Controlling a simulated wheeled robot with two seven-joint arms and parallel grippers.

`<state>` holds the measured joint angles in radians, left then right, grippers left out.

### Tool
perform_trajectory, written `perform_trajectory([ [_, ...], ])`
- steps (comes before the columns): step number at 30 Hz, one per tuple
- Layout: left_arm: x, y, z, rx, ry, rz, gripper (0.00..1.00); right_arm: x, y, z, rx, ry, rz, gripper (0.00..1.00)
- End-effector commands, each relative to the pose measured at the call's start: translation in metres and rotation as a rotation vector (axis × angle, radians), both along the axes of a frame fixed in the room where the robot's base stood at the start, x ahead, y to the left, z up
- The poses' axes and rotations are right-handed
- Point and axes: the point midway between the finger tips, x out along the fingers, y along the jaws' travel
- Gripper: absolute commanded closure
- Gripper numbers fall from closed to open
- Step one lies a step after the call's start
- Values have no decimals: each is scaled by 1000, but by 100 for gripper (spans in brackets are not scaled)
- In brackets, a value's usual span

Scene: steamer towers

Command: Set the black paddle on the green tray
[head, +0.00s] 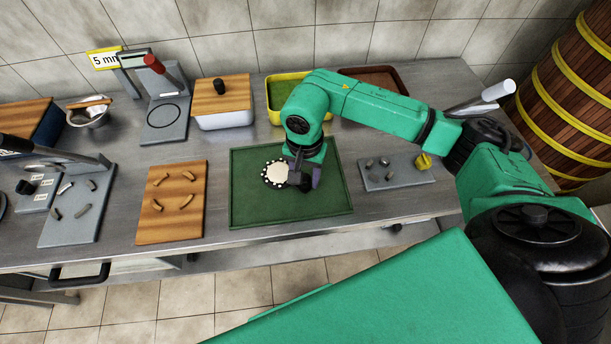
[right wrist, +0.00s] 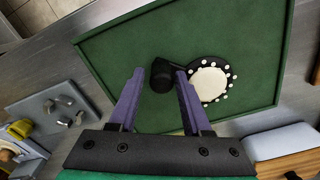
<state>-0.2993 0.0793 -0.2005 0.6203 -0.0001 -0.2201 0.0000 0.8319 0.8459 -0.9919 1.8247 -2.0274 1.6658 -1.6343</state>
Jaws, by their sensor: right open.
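The black paddle (head: 273,174) lies on the green tray (head: 250,212). Its round head has a cream middle and a ring of white dots. In the right wrist view the paddle (right wrist: 209,84) has its thick black handle end between and just beyond the fingertips. My right gripper (head: 304,178) is open over the tray, with its purple fingers on either side of that handle; it also shows in the right wrist view (right wrist: 160,76). I cannot tell whether the fingers touch the handle. The gripper hides part of the handle in the head view. My left gripper is not in view.
A wooden board (head: 172,223) with several small pieces lies left of the tray, and a grey board (head: 395,183) lies right. A lidded white box (head: 224,120) and a yellow-rimmed tray (head: 272,93) stand behind. The tray's front part is clear.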

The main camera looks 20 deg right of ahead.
Motion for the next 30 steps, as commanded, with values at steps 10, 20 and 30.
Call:
perform_trajectory([
  [10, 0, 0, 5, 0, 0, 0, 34, 2, 2, 11, -1, -1, 0, 51],
  [20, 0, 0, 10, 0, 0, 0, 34, 3, 3, 21, 0, -1, 1, 51],
  [30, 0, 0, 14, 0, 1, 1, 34, 4, 5, 31, 0, 0, 1, 51],
])
